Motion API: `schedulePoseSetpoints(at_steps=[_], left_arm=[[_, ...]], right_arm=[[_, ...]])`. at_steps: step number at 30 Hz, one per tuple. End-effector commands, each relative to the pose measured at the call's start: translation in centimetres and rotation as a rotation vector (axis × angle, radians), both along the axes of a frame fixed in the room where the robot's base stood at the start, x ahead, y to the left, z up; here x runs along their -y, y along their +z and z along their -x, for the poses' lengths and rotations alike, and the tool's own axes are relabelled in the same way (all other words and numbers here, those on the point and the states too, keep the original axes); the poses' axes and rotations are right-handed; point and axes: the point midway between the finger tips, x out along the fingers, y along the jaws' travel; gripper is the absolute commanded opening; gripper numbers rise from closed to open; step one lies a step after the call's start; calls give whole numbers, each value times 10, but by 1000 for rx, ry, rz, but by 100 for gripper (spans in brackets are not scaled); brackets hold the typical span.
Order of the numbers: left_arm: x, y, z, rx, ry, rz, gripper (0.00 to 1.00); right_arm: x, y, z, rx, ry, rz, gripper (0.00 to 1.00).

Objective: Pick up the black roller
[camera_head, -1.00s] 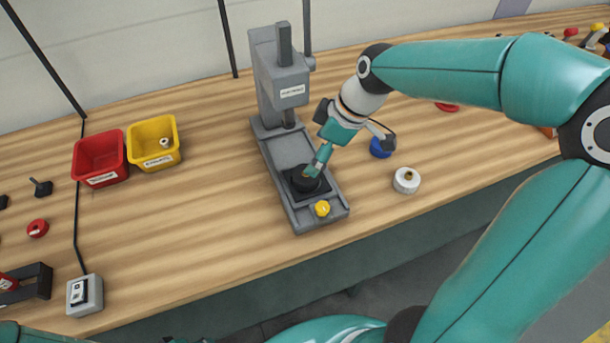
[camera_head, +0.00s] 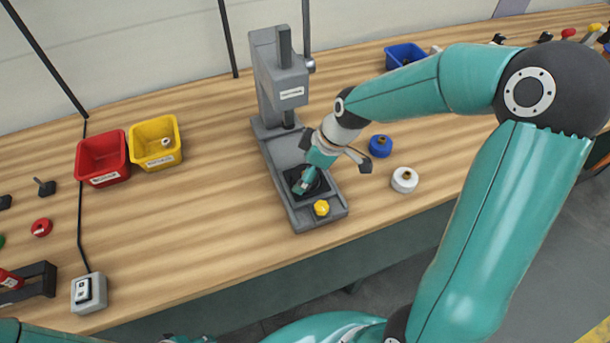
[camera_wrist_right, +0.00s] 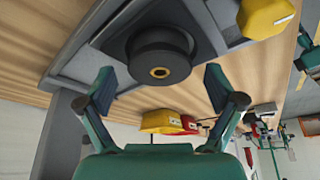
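The black roller (camera_wrist_right: 160,55) sits on the dark square plate of the grey press (camera_head: 276,88). In the head view my right gripper largely covers the roller (camera_head: 317,184). In the right wrist view its round end with a brass-coloured bore faces me, just beyond and between the fingertips. My right gripper (camera_wrist_right: 158,82) is open, one finger on each side of the roller, with visible gaps and no clear contact. In the head view my right gripper (camera_head: 311,177) is low over the front of the press. My left gripper is not in view.
A yellow knob (camera_head: 321,208) stands on the press base close to the roller. Blue (camera_head: 380,146) and white (camera_head: 404,180) rollers stand right of the press. Red (camera_head: 103,160) and yellow (camera_head: 155,143) bins stand left. The table between bins and press is clear.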

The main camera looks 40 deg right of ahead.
Motion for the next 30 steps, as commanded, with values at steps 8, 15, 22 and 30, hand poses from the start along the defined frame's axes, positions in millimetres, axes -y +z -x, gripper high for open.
schedulePoseSetpoints(at_steps=[8, 15, 22, 30], left_arm=[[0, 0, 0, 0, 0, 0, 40], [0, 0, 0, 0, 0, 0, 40], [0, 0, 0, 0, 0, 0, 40], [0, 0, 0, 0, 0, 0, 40]], right_arm=[[0, 0, 0, 0, 0, 0, 44], [0, 1, 0, 0, 1, 0, 4], [0, 2, -1, 3, 0, 0, 0], [0, 12, -2, 7, 1, 2, 0]])
